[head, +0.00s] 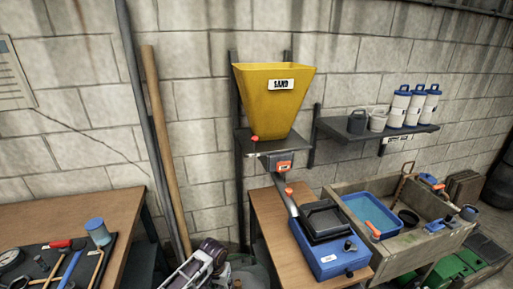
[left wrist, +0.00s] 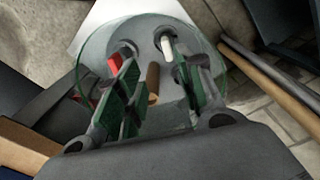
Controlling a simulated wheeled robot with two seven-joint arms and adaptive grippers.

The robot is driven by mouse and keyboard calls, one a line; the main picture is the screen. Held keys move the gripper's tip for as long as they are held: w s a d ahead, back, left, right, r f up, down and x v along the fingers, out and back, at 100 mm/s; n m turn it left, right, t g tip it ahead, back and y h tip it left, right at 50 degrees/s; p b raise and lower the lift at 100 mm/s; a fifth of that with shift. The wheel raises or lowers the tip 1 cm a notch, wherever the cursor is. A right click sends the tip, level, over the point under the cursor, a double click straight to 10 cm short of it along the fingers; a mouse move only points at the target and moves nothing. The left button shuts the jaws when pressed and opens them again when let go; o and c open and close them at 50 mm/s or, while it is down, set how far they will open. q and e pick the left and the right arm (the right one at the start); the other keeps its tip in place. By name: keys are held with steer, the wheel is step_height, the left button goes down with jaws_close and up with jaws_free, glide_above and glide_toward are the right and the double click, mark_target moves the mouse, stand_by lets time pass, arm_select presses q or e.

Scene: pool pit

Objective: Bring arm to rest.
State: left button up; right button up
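My left gripper (left wrist: 158,90) shows in the left wrist view, with its two green-padded fingers apart. A clear round disc-like thing (left wrist: 95,48) with a greenish rim lies beyond or around the fingers; I cannot tell which. A short brown cylinder (left wrist: 153,82) shows in the gap between the fingers, with no clear contact on it. In the head view, a pale and dark jointed piece (head: 197,264) reaches in at the bottom edge; I cannot tell whether it is part of my arm. My right gripper is not clearly seen in either view.
A wooden table (head: 40,214) with tools stands left. A yellow sand hopper (head: 273,110) hangs above a bench (head: 268,212) with a blue unit (head: 325,258). A trough (head: 410,248) with a blue tray stands right, below a shelf (head: 352,134) of containers. Long poles (head: 167,150) lean on the wall.

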arm_select(q)
steer(key=s+d+r+t+h, duration=0.1)
steer(key=s+d+r, duration=0.3)
steer(key=s, duration=0.5)
steer(key=s+a+r+t+y, duration=0.1)
steer(key=s+a+r+t, duration=0.2)
steer(key=s+a+r, duration=0.85)
step_height(320, 180, down, 33)
steer(key=s+g, duration=0.2)
steer(key=s+a+f, duration=0.2)
steer(key=s+f, duration=0.8)
steer(key=s, duration=0.1)
steer(key=s+a+f+g, duration=0.1)
steer(key=s+a+f, duration=0.1)
steer(key=s+f, duration=0.7)
steer(key=s, duration=0.2)
steer(key=shift+s+a+f, duration=0.15)
steer(key=shift+s+f, duration=0.15)
steer(key=shift+f, duration=0.1)
steer(key=shift+w, duration=0.15)
